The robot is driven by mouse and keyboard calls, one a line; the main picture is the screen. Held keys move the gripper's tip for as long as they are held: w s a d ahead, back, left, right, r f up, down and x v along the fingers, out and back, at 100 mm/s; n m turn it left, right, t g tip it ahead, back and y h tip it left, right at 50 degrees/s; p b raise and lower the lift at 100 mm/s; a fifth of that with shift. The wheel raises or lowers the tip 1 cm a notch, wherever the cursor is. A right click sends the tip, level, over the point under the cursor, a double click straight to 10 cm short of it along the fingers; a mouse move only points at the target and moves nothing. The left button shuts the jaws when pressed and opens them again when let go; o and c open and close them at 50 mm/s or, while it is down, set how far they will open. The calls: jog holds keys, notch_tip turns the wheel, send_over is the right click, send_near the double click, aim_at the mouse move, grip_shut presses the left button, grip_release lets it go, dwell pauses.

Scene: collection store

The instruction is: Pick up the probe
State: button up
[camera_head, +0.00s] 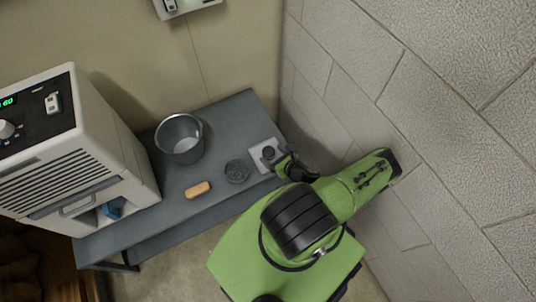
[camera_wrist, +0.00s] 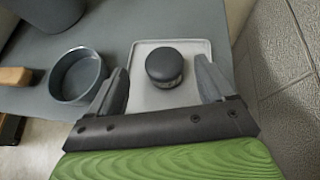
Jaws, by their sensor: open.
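A small squat object with a dark round cap (camera_wrist: 164,64), the likeliest probe in view, stands upright on a pale square tray (camera_wrist: 197,47). In the wrist view it sits between the two fingers of my gripper (camera_wrist: 162,74), with a gap on each side. My gripper is open and holds nothing. In the head view the capped object (camera_head: 268,152) and the tray (camera_head: 257,160) are at the right end of the grey bench, and my gripper (camera_head: 281,163) is right beside them, partly covering the tray.
A round dark dish (camera_wrist: 77,76) stands just left of the tray. A tan block (camera_head: 198,189) and a grey bucket (camera_head: 180,139) are farther left on the bench (camera_head: 222,112). A white appliance (camera_head: 75,150) stands at its left end. A block wall (camera_head: 420,120) rises close on the right.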

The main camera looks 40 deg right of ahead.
aim_at(269, 151)
jog(key=x, duration=0.2)
jog(key=b+x, duration=0.1)
jog(key=x, duration=0.1)
jog(key=b+x, duration=0.1)
jog(key=x, duration=0.1)
jog(key=shift+w+d, duration=0.1)
jog(key=shift+d, duration=0.2)
jog(key=shift+r, duration=0.1)
jog(key=c, duration=1.1)
jog(key=shift+o, duration=0.2)
notch_tip(269, 151, up, 10)
jog(key=p, duration=0.4)
jog(key=w+a+r+p, duration=0.3)
jog(key=w+a+r, duration=0.15)
jog(key=r, duration=0.25)
jog(key=w+a+r+p, duration=0.2)
jog(key=w+a+r, duration=0.2)
jog(key=a+r, duration=0.15)
jog(key=a+r+n+y+p, duration=0.1)
jog(key=a+r+p, duration=0.3)
jog(key=a+r, duration=0.9)
notch_tip(269, 151, up, 2)
jog(key=shift+w+r, duration=0.2)
jog(key=shift+w, duration=0.2)
